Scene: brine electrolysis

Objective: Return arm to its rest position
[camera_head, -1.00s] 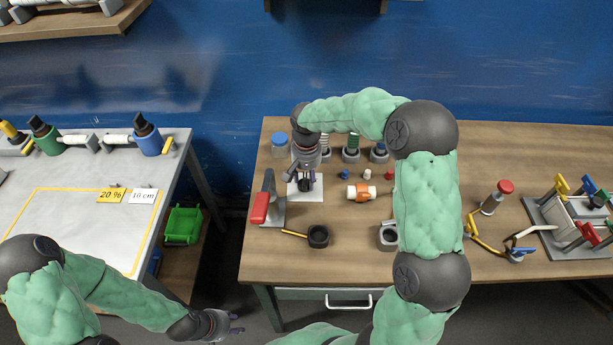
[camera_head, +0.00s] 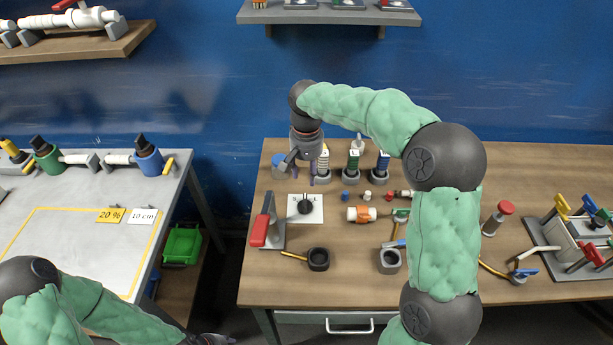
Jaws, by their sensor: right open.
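My right arm (camera_head: 442,240), green-sleeved with dark joints, reaches over the wooden bench and bends left. Its gripper (camera_head: 307,173) hangs over the back left of the bench, open, with nothing seen between its fingers. It is above and behind a small black knob-like object (camera_head: 306,206) on a white card, apart from it in the picture. My left arm (camera_head: 100,312) is low at the left, in front of the grey table. Its gripper (camera_head: 213,339) is at the bottom edge, partly cut off, so its opening is unclear.
Coloured-core holders (camera_head: 352,166) stand behind. A clamp rack (camera_head: 562,245) is at right. A wall shelf (camera_head: 330,15) hangs above.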

